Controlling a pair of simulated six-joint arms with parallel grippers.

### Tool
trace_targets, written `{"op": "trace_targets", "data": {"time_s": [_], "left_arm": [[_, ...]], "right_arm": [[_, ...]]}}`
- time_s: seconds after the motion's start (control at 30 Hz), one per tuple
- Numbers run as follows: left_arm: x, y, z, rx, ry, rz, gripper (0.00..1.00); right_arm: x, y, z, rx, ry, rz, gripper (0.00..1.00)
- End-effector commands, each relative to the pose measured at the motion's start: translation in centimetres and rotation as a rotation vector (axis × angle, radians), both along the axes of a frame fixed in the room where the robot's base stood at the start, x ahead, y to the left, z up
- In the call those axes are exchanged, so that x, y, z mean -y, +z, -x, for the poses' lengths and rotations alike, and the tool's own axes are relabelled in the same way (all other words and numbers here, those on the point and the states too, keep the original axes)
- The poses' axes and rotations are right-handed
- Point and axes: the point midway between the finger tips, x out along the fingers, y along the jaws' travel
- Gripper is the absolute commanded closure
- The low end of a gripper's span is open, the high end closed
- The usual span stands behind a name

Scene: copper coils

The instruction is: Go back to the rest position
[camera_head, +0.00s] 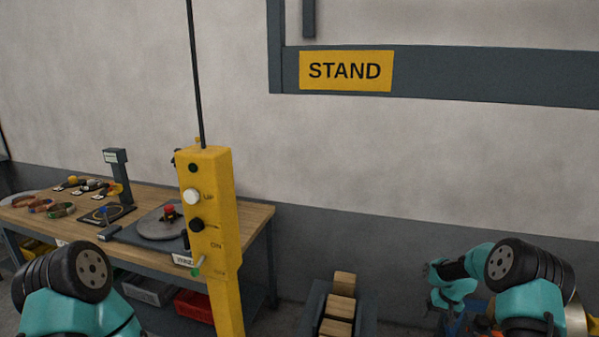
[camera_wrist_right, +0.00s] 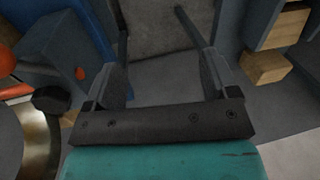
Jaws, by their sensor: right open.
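My right gripper (camera_wrist_right: 151,24) is seen from its own wrist camera with its two dark fingers spread apart. Nothing is between them, only grey floor and a grey surface beyond. In the head view the right arm comes in at the lower right, folded, with its wrist low beside the blue and orange parts there. The fingers are hard to make out in that view. Of my left arm only a black and teal joint shows at the lower left; its gripper is out of the picture.
A yellow control pendant (camera_head: 208,210) hangs in front of a wooden workbench (camera_head: 255,216) with tools. Wooden blocks (camera_head: 341,306) sit in a dark rack at the bottom centre; similar blocks (camera_wrist_right: 265,66) show beside the right gripper.

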Motion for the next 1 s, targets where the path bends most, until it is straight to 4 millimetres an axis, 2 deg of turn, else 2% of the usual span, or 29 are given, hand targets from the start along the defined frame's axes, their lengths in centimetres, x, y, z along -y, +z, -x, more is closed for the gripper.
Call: {"op": "trace_targets", "data": {"time_s": [0.03,0.2,0.37,0.5,0.7,0.8,0.9,1.0], "left_arm": [[0.0,0.0,0.0,0.000,0.000,0.000,0.57],[0.0,0.0,0.0,0.000,0.000,0.000,0.57],[0.0,0.0,0.0,0.000,0.000,0.000,0.57],[0.0,0.0,0.0,0.000,0.000,0.000,0.57],[0.0,0.0,0.0,0.000,0.000,0.000,0.57],[0.0,0.0,0.0,0.000,0.000,0.000,0.57],[0.0,0.0,0.0,0.000,0.000,0.000,0.57],[0.0,0.0,0.0,0.000,0.000,0.000,0.57]], "right_arm": [[-2.7,-1.5,0.7,0.001,0.023,-0.020,0.20],[-10.7,-5.5,3.9,0.024,0.070,-0.079,0.20],[-17.5,-8.1,8.4,0.038,0.104,-0.123,0.20],[-22.6,-9.4,13.3,0.044,0.129,-0.152,0.20],[-28.3,-9.7,21.3,0.041,0.154,-0.175,0.20],[-30.0,-9.3,25.0,0.041,0.165,-0.178,0.20],[-30.9,-8.8,27.4,0.040,0.171,-0.176,0.20],[-31.3,-8.5,28.6,0.042,0.174,-0.174,0.20]]}}
